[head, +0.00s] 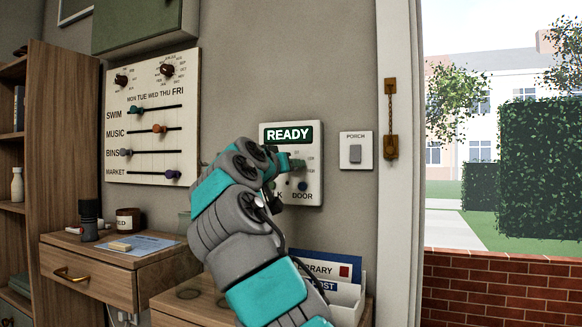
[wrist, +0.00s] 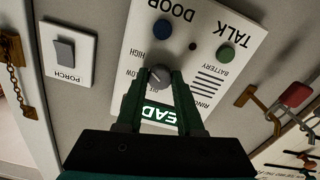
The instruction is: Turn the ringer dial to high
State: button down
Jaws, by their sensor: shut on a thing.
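The white intercom panel (head: 313,196) hangs on the wall with a lit READY display (head: 289,135). In the wrist view the panel (wrist: 196,47) appears upside down. The grey ringer dial (wrist: 158,75) sits beside the printed words HIGH and LOW. My gripper (wrist: 157,78) is shut on the dial, one green finger on each side. Which mark the dial points at is not clear, as its pointer cannot be made out. In the head view my gripper (head: 296,165) is at the panel, and my arm hides the dial and part of the panel.
The panel has a blue DOOR button (wrist: 162,29) and a green TALK button (wrist: 226,54). A PORCH switch (head: 355,152) and a door chain (head: 391,120) are to its right. A slider board (head: 150,115) hangs left. A letter holder (head: 345,300) stands below.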

jog(key=c, duration=0.5)
grip_release()
jog(key=shift+c, duration=0.2)
jog(key=b+v, duration=0.2)
jog(key=v, duration=0.5)
jog(key=shift+s+a, duration=0.15)
jog(key=shift+s, duration=0.2)
